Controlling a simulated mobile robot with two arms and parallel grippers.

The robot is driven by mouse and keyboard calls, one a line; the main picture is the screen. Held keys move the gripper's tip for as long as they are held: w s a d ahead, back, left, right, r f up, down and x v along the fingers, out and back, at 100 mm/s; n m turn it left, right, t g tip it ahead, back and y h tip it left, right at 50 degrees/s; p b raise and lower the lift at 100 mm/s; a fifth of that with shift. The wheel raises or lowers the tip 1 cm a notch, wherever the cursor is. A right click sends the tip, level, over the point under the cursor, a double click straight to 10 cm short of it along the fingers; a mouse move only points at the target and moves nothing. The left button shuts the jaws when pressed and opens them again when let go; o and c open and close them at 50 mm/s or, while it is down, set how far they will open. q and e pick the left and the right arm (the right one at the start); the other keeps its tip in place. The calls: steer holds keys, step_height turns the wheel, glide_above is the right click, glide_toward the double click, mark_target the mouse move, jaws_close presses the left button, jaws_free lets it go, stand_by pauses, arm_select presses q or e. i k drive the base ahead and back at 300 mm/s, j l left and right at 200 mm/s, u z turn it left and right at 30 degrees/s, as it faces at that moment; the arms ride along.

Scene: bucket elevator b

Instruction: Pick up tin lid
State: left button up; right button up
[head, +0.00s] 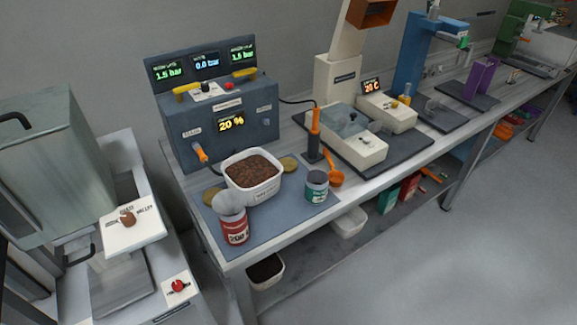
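Two flat gold discs that look like tin lids lie on the blue-grey mat (285,212). One gold lid (289,163) is at the right rear of a white tub (253,192) of brown granules. The other gold lid (210,196) is left of the tub, partly hidden by the red tin's grey round top. The red tin (235,232) stands at the mat's front left, and a grey disc-like piece (230,203) rises over its mouth; I cannot tell if it is a separate lid. A teal tin (317,187) stands right of the tub. Neither gripper shows.
A dark blue machine (220,125) with displays stands behind the mat. An orange-handled tool (314,135) and an orange scoop (335,177) are to the right. A grey machine (128,230) stands left of the bench. The floor in front of the bench (430,270) is clear.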

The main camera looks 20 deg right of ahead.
mark_target(290, 164)
steer(key=i+l+u, duration=0.15)
steer(key=l, duration=0.2)
steer(key=i+l+u, duration=0.1)
steer(key=l, duration=0.25)
steer(key=i+l+u, duration=0.15)
steer(key=l, duration=0.2)
steer(key=l+u, duration=0.15)
steer(key=l, duration=0.2)
steer(key=i, duration=0.05)
